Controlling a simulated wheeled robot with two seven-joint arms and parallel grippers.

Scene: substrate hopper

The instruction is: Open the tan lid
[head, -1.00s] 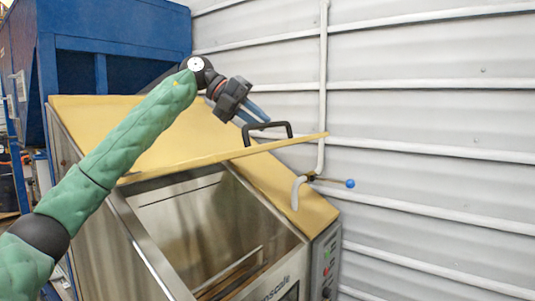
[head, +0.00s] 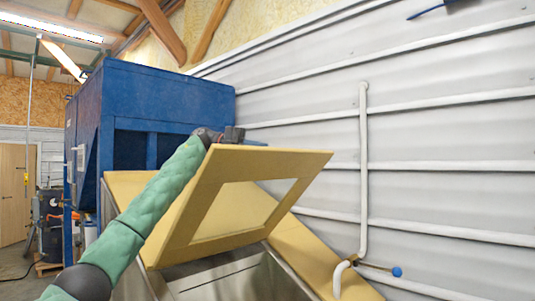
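The tan lid (head: 203,190) is raised and tilted up steeply over the metal hopper (head: 225,278), with its framed underside facing me. The hopper's inside shows below it. My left gripper (head: 250,142) is at the lid's raised top edge, mostly behind it. The lid hides its fingers and the black handle, so I cannot tell if they touch. My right gripper is not in view.
A blue metal container (head: 160,95) stands behind the hopper on the left. A white corrugated wall (head: 440,130) runs close along the right side. A white pipe (head: 363,170) and a blue-knobbed valve lever (head: 396,272) are on the right.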

